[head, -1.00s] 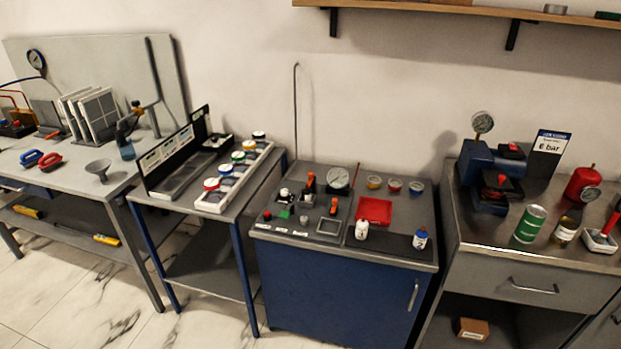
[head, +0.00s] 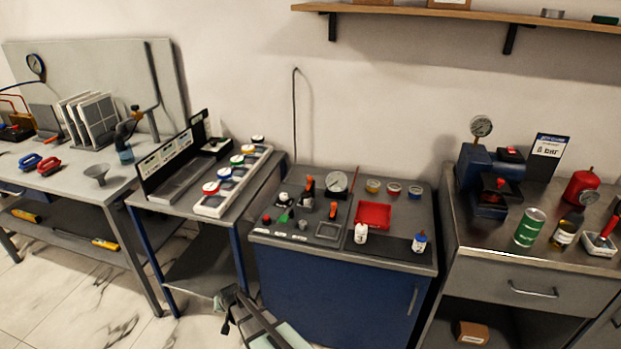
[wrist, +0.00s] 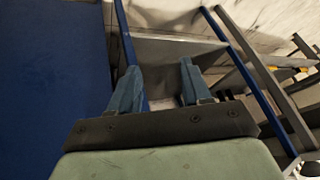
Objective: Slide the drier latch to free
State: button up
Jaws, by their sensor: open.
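The blue cabinet's dark top (head: 275,246) carries small controls: an orange-tipped lever (head: 333,210), a dark lever with a reddish tip (head: 308,185), a green piece (head: 284,217) and several knobs. Their labels are too small to read, so I cannot tell which part is the drier latch. My gripper (head: 232,303) is low in front of the cabinet's left side, below the top and apart from the controls. In the wrist view my gripper (wrist: 158,78) is open and empty, with its two blue-grey fingers apart. The controls are not visible there.
A side table (head: 172,213) with coloured-lid jars is left; a grey bench (head: 480,237) is right. The wrist view shows the blue cabinet side (wrist: 50,75).

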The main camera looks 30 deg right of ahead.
jog(key=w+a+r+m+t+y, duration=0.1)
jog(key=w+a+r+t, duration=0.2)
jog(key=w+r, duration=0.65)
jog(key=w+a+r+m+t, duration=0.1)
jog(key=w+a+r+t, duration=0.35)
jog(key=r, duration=0.75)
jog(key=w+a+r+t+y, duration=0.1)
jog(key=w+r, duration=0.9)
notch_tip(320, 180, up, 13)
jog(key=n+g+h, duration=0.3)
jog(key=n+g, duration=0.1)
jog(key=g, duration=0.6)
send_over(310, 177)
jog(key=s, duration=0.6)
jog(key=x, duration=1.3)
jog(key=shift+w+a+f, duration=0.1)
jog(key=shift+w+a, duration=0.05)
jog(key=shift+a, duration=0.15)
